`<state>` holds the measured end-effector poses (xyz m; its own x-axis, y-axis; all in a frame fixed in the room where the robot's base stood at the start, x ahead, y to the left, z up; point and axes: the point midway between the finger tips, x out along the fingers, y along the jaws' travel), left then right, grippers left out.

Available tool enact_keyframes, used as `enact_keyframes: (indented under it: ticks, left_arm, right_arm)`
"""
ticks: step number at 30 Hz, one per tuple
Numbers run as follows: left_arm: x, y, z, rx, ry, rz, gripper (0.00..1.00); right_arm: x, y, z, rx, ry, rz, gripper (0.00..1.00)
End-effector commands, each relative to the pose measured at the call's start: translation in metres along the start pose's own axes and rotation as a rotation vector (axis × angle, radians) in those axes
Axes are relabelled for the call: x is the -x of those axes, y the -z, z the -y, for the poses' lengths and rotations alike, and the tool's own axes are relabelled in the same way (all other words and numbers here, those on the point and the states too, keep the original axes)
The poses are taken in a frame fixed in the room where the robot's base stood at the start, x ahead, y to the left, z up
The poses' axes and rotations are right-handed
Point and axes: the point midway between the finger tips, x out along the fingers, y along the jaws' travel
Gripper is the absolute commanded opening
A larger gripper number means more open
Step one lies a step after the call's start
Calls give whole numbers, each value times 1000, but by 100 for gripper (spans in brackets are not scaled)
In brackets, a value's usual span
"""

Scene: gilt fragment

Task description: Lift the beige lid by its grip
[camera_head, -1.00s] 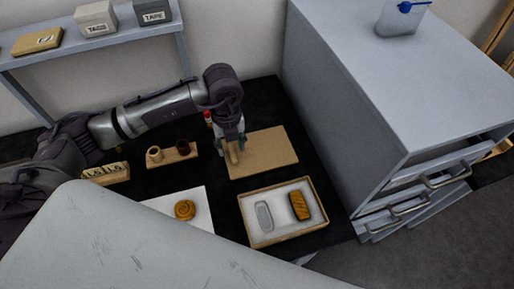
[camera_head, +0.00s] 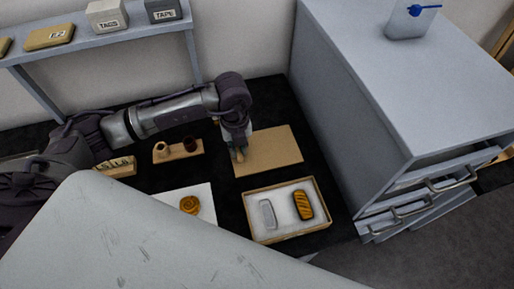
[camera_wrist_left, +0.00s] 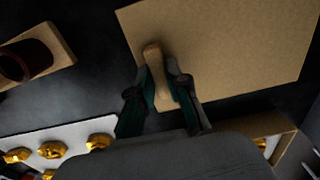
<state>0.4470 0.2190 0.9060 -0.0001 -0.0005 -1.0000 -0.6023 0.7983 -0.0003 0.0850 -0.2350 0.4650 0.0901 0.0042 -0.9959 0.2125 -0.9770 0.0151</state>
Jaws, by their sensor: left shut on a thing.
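The beige lid (camera_head: 275,150) is a flat rectangular board on the black work surface, behind the open box (camera_head: 292,236). Its tan upright grip (camera_wrist_left: 153,58) stands near the lid's edge in the left wrist view. My left gripper (camera_head: 238,151) points down over the lid's left part. Its fingers (camera_wrist_left: 162,88) are on both sides of the grip and shut on it. The fingers hide part of the grip. No gap under the lid can be made out. My right gripper is not in view.
The box holds a grey piece (camera_head: 267,214) and a gold striped piece (camera_head: 303,205). A wooden holder (camera_head: 180,151) with two cups stands left of the lid. A white sheet (camera_head: 205,198) bears a gold spiral piece (camera_head: 189,204). A grey cabinet (camera_head: 345,110) rises on the right.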

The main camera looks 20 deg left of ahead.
Motion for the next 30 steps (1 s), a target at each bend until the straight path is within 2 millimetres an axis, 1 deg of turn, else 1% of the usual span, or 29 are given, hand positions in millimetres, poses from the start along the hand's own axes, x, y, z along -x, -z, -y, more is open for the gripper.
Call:
enact_keyframes:
  ticks: [2, 5, 8, 15, 18, 23, 30]
  left_arm:
    - [1, 0, 0, 0, 1, 1, 0]
    - [8, -1, 1, 1, 3, 3, 0]
    - [23, -1, 1, 0, 4, 4, 0]
    - [72, -1, 1, -1, 4, 5, 0]
    - [87, -1, 1, 1, 3, 4, 0]
    - [108, 0, 0, 0, 1, 2, 0]
    - [134, 0, 0, 0, 1, 1, 0]
  right_arm:
    - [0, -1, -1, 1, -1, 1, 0]
    - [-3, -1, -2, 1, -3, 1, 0]
    - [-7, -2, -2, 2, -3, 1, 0]
    - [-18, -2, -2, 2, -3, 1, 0]
    - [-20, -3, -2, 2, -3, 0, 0]
    - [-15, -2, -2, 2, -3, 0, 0]
    - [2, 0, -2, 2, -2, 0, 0]
